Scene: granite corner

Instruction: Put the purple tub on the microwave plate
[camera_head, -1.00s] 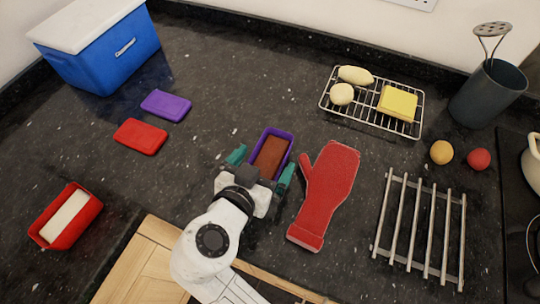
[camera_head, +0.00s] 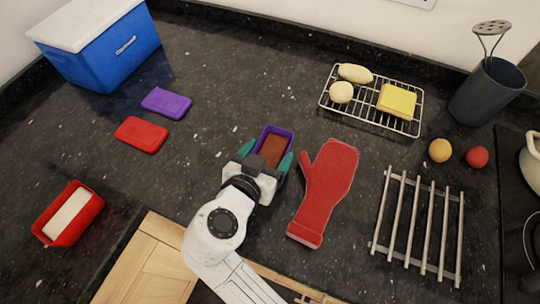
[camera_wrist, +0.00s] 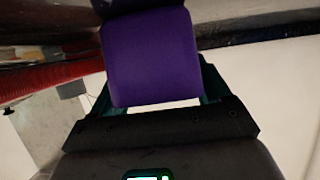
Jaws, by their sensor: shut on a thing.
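The purple tub (camera_head: 278,130), open at the top with brown contents, is on the dark granite counter or close above it; I cannot tell which. My gripper (camera_head: 266,156) is shut on the purple tub, with a teal finger on each side of its near end. In the wrist view the tub's purple wall (camera_wrist: 152,60) fills the space between the fingers. A flat purple lid (camera_head: 167,103) lies apart at the left. No microwave plate is visible in these views.
A red oven mitt (camera_head: 328,185) lies close right of the tub. Beyond are a wire rack (camera_head: 372,121) with food, a slatted metal trivet (camera_head: 399,222) and a utensil pot (camera_head: 487,95). A red tub (camera_head: 88,219), red lid (camera_head: 141,135) and blue cooler (camera_head: 100,55) stand left.

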